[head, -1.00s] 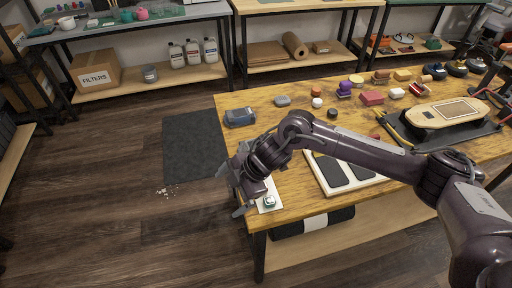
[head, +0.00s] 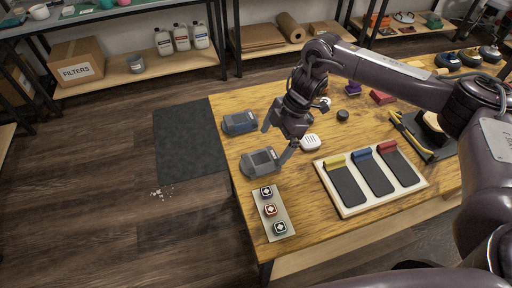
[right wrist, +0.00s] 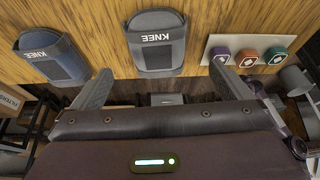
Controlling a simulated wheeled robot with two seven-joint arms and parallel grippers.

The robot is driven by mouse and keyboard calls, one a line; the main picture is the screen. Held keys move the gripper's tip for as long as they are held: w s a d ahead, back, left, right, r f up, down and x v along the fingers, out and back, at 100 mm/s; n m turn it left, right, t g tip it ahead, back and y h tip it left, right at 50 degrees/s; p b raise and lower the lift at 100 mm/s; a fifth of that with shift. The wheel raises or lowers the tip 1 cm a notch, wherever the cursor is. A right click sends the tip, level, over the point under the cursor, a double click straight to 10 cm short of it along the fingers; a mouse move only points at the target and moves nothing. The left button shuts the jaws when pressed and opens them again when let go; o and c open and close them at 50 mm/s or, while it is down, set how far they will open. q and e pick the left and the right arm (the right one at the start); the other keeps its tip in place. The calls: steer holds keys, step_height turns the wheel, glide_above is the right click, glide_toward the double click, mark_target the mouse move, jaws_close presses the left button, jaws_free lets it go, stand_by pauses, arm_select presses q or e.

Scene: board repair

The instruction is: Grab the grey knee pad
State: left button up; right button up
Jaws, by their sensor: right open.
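The grey knee pad (head: 262,161) lies on the wooden table near its left edge. In the right wrist view the grey knee pad (right wrist: 157,45), marked KNEE, is ahead of the jaws and roughly centred between them. My right gripper (head: 278,138) is open and empty, with its fingers just beyond and to the right of the pad in the head view. The right gripper (right wrist: 160,72) spans wider than the pad in the wrist view. I cannot tell its exact height over the table. My left gripper is not in view.
A blue knee pad (head: 239,122) lies just behind the grey one. A card with three badges (head: 284,221) lies in front of it. A white vented piece (head: 310,142) is close to the right. A white tray with three dark strips (head: 352,206) stands farther right.

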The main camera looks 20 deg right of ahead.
mark_target(263, 157)
steer(key=shift+w+a+f, duration=0.1)
steer(key=shift+w+f, duration=0.05)
steer(key=shift+f, duration=0.15)
steer(key=x, duration=0.1)
steer(key=p+x, duration=0.1)
steer(key=x, duration=0.1)
steer(key=shift+s+a+f, duration=0.2)
steer(key=shift+s+a, duration=0.05)
steer(key=shift+a, duration=0.1)
steer(key=x, duration=0.2)
steer(key=shift+w+a+f, duration=0.1)
steer(key=shift+w+f, duration=0.1)
steer(key=shift+f, duration=0.1)
steer(key=shift+a+f, duration=0.1)
steer(key=shift+f, duration=0.15)
steer(key=c, duration=1)
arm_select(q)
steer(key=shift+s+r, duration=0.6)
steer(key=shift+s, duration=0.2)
arm_select(e)
steer(key=shift+c, duration=0.6)
